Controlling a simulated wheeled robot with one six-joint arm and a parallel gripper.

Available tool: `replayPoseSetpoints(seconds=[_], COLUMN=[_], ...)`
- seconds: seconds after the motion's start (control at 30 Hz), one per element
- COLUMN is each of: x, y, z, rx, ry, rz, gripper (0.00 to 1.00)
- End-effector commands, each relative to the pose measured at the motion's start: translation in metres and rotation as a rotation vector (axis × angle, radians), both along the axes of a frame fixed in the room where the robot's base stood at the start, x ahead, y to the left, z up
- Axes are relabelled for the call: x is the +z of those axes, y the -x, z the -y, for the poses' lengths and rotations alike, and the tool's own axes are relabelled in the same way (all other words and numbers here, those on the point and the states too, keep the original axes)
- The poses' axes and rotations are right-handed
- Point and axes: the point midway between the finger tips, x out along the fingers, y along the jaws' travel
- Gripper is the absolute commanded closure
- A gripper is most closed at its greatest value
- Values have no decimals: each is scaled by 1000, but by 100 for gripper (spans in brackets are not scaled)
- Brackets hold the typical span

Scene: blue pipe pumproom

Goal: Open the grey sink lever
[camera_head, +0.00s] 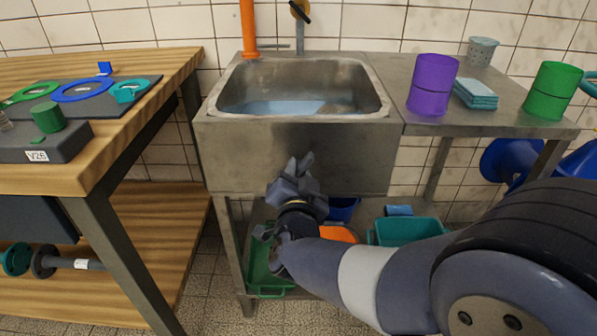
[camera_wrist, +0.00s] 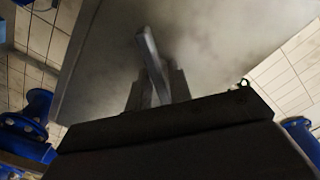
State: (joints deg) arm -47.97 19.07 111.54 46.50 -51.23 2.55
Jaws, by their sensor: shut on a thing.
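The steel sink (camera_head: 290,140) stands in the middle of the head view, with water in its basin. My gripper (camera_head: 296,172) is in front of the sink's front panel, and its fingers hide what lies between them. In the wrist view, a grey bar, the sink lever (camera_wrist: 147,46), rises at a slant between the fingers of my gripper (camera_wrist: 160,88), against the pale metal panel. The gripper is shut on this lever. The lever's lower end and its mount are hidden. I cannot make the lever out clearly in the head view.
A wooden workbench (camera_head: 170,72) stands on the left. A steel counter (camera_head: 505,110) on the right holds a purple can (camera_head: 433,84), a green can (camera_head: 552,91) and blue sponges (camera_head: 475,94). A teal bin (camera_head: 408,232) and a green crate (camera_head: 262,262) sit under the sink.

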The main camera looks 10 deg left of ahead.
Motion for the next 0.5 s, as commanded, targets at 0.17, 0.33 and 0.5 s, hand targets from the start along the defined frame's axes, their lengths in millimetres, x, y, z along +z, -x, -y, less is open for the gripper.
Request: replayPoseSetpoints(seconds=[0.17,0.33,0.5], x=[1,2,3], y=[0,0,0], z=[0,0,-1], rx=[0,0,0], ry=[29,104,225], rz=[5,24,51], gripper=[100,100,100])
